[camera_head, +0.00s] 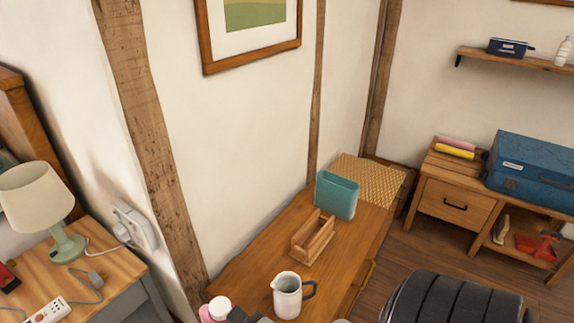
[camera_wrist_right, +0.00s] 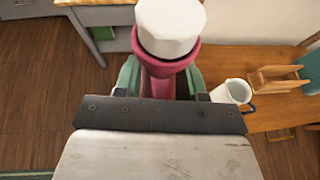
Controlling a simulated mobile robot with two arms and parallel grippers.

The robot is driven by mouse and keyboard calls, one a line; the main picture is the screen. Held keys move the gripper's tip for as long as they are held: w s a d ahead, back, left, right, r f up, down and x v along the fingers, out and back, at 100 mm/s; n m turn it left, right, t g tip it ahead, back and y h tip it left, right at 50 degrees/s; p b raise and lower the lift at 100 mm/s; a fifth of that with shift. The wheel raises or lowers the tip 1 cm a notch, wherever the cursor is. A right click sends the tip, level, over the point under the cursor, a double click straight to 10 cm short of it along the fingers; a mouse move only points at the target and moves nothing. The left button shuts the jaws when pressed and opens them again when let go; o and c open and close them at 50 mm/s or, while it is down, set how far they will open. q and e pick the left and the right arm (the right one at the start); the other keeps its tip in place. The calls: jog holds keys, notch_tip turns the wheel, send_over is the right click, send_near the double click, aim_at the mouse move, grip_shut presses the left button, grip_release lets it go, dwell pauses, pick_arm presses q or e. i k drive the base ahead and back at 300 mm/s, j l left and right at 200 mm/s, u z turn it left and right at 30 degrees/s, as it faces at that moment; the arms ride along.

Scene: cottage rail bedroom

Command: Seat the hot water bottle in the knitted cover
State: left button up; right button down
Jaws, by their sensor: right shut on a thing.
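The pink hot water bottle (camera_wrist_right: 166,64) with its white cap (camera_wrist_right: 170,25) is upright between the green fingers of my right gripper (camera_wrist_right: 160,77), which is shut on it. Its top also shows at the bottom edge of the head view (camera_head: 213,311); its lower part is hidden. A teal open-topped holder (camera_head: 337,197) stands upright towards the far end of the wooden dresser, apart from the bottle. It looks like the cover, but I cannot make out any knit. My left gripper is not in view.
A wooden caddy (camera_head: 313,238) and a white jug (camera_head: 288,295) stand on the dresser (camera_head: 262,262) between the bottle and the teal holder. A woven mat (camera_head: 372,179) lies behind the holder. A lamp (camera_head: 48,205) stands on the left table.

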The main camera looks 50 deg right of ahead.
aim_at(334, 209)
jog(key=k+l+u, duration=0.1)
jog(key=u, duration=0.4)
jog(key=k+u, duration=0.15)
jog(key=u, duration=0.3)
jog(key=k+u, duration=0.15)
jog(key=u, duration=0.35)
jog(key=k+l+u, duration=0.15)
jog(key=k+u, duration=0.15)
jog(key=u, duration=0.2)
jog(key=k+u, duration=0.3)
jog(key=u, duration=0.15)
jog(key=k+l+z, duration=0.45)
jog(key=k, duration=0.25)
jog(key=k+l+z, duration=0.25)
jog(key=z, duration=0.2)
jog(key=k+l+z, duration=0.15)
jog(key=l+z, duration=0.35)
jog(key=k+l+z, duration=0.1)
jog(key=l+z, duration=0.35)
